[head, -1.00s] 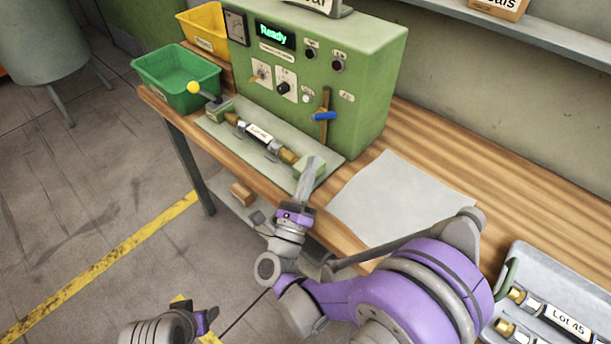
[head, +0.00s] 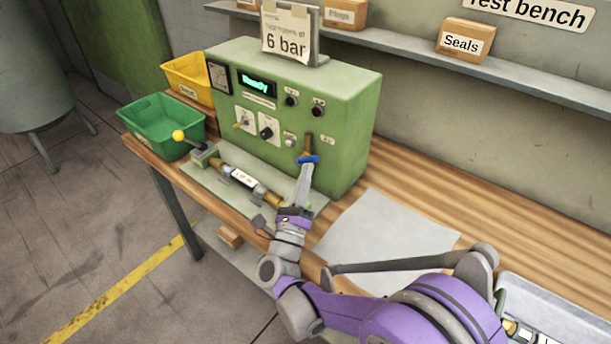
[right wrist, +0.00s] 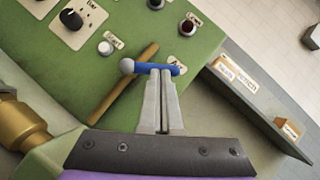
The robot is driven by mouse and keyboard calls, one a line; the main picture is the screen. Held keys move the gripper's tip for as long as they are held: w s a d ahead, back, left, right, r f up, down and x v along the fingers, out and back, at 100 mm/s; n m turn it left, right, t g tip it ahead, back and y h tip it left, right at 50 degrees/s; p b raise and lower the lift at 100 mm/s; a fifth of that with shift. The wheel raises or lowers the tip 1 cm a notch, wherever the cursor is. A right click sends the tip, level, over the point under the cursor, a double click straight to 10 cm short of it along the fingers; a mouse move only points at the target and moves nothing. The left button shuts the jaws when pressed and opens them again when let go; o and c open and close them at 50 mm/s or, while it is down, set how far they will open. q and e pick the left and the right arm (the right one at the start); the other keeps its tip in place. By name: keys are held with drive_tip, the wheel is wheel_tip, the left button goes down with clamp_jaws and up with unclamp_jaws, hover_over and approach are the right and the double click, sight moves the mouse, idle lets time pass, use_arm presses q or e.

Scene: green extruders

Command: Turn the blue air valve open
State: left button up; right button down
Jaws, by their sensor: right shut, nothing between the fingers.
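The blue air valve handle (head: 308,159) is on the lower right of the green test panel's front, over a vertical brass pipe (head: 308,143). In the right wrist view the blue handle (right wrist: 158,69) lies across the brass pipe (right wrist: 125,82), with a round grey end at its left. My right gripper (head: 306,168) is shut and empty. Its fingertips (right wrist: 160,72) are right at the handle and overlap it in view; I cannot tell whether they touch. My left gripper is not in view.
The green panel (head: 350,110) has knobs, buttons and a display. A clamped part labelled with a lot tag (head: 243,178) lies on the fixture left of my right gripper. Green (head: 160,122) and yellow (head: 185,78) bins stand left. A grey sheet (head: 390,235) lies clear on the bench.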

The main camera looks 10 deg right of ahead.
sight(299, 161)
drive_tip(key=shift+r+n+y+p, duration=0.4)
drive_tip(key=shift+n+y, duration=0.2)
drive_tip(key=shift+n, duration=0.4)
drive_tip(key=r+n+y+p, duration=0.1)
drive_tip(key=n, duration=0.1)
drive_tip(key=w+n+g+y+p, duration=0.1)
drive_tip(key=n+y, duration=0.1)
drive_tip(key=n, duration=0.1)
drive_tip(key=a+r+n+y+p, duration=0.1)
drive_tip(key=n+p, duration=0.1)
drive_tip(key=n, duration=0.1)
drive_tip(key=shift+w+r, duration=0.15)
drive_tip(key=shift+r, duration=0.15)
drive_tip(key=shift+w+a+g, duration=0.1)
drive_tip(key=shift+g, duration=0.2)
drive_tip(key=shift+w+a+r, duration=0.1)
drive_tip(key=shift+w, duration=0.05)
drive_tip(key=shift+w+a+r, duration=0.1)
drive_tip(key=shift+w+a, duration=0.05)
